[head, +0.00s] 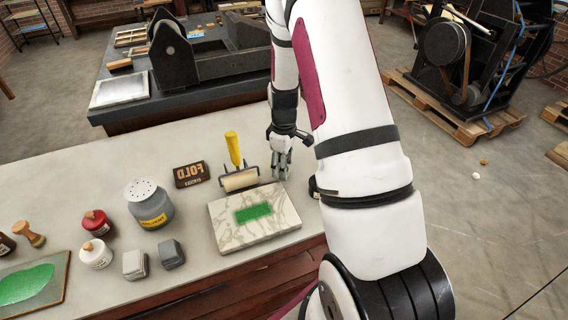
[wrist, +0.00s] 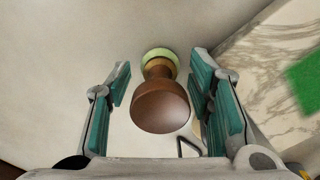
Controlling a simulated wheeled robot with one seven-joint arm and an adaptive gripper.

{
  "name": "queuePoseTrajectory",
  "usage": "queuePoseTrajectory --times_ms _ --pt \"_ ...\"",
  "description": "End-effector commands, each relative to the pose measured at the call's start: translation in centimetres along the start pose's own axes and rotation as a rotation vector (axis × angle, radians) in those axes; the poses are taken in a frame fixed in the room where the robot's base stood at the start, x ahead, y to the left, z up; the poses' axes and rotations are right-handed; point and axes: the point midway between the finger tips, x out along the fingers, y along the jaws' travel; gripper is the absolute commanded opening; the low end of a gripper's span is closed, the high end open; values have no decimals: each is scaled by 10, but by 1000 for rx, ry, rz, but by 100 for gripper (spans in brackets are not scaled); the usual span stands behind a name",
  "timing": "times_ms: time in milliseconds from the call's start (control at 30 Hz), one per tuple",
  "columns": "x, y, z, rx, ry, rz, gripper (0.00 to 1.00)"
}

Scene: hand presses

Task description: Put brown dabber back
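A brown dabber (wrist: 160,104) with a rounded wooden handle and a pale green base stands on the pale tabletop in the wrist view, seen from above. My gripper (wrist: 161,82) is open, with one teal-padded finger on each side of the dabber and a gap on both sides. In the head view my gripper (head: 281,168) points down just beyond the marble slab (head: 228,235); I cannot make out the dabber there.
The slab carries a green ink patch.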

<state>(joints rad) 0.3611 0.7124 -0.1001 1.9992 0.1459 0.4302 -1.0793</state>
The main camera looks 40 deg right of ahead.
Motion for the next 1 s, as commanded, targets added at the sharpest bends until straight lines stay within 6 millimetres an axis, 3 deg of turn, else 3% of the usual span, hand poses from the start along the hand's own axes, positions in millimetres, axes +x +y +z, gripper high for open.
queuePoseTrajectory --times_ms 233,367,800,1000 --pt "-2 0 0 0 0 1 47" --pt "-13 1 0 0 2 2 47" --pt "-98 1 0 0 3 4 47" --pt "-118 0 0 0 1 1 47"
